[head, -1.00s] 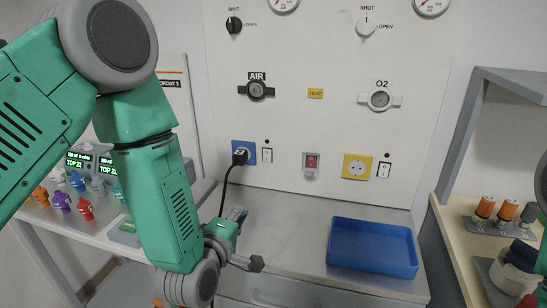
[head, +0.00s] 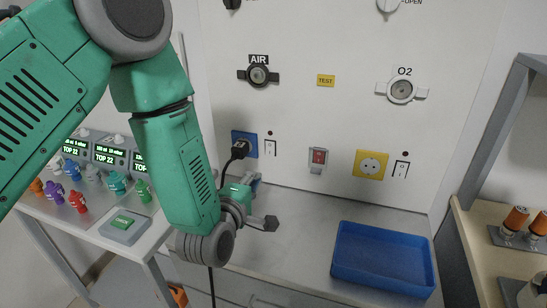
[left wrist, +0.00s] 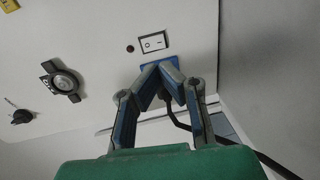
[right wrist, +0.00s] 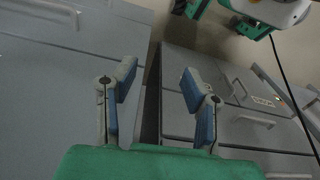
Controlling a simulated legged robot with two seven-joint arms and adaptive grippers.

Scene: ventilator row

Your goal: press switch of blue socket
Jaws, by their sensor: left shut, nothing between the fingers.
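The blue socket (head: 239,140) is on the wall panel at the left, with a black plug (head: 239,149) in it and its cable hanging down. Its white switch (head: 270,147) is just to the right, under a small dark red lamp. My left gripper (head: 257,186) is shut and empty, below the socket and switch in the head view. In the left wrist view its closed fingertips (left wrist: 165,72) overlap the blue socket (left wrist: 158,62), partly hiding it, and the switch (left wrist: 153,43) shows above them. I cannot tell whether they touch. My right gripper (right wrist: 158,78) is open and empty, facing grey drawers.
A red switch (head: 318,157), a yellow socket (head: 370,164) and its white switch (head: 400,170) are farther right. A blue tray (head: 383,258) lies on the counter. The black cable passes close to my left gripper. Coloured connectors (head: 78,201) stand at the left.

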